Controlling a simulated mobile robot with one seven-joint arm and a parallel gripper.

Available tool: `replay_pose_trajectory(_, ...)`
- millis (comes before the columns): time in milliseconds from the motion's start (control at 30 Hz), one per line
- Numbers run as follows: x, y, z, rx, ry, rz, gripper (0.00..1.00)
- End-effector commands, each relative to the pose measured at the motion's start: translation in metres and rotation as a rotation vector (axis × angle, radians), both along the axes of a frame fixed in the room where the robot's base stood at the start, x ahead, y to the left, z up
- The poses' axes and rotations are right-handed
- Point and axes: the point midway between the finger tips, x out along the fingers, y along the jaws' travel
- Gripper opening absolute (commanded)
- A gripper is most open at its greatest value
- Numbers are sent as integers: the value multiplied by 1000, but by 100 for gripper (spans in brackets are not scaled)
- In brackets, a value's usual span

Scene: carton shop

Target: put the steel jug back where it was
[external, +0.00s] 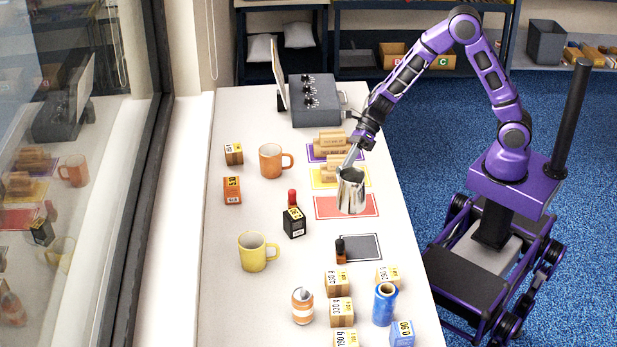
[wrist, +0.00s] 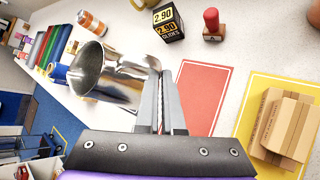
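The steel jug (external: 351,192) is shiny and held in the air over the table's right side, in front of the red mat (external: 346,207) as the external view sees it. My gripper (external: 351,158) is shut on the jug's handle. In the wrist view, the jug (wrist: 108,75) hangs left of my gripper's fingers (wrist: 161,92), its mouth towards the left. The red mat (wrist: 202,92) shows bare to the right of the fingers. A grey mat (external: 361,247) lies nearer the camera. The fingers hide part of the handle.
An orange mug (external: 271,161), yellow mug (external: 253,252), black box (external: 294,222) and several cartons (external: 341,311) stand around.

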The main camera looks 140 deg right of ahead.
Motion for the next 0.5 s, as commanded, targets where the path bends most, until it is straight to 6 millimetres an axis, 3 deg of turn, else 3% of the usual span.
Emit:
replay_pose_trajectory(100, 0, 0, -19, 4, 0, -1, 0)
replay_pose_trajectory(500, 0, 0, -64, 1, -1, -1, 0)
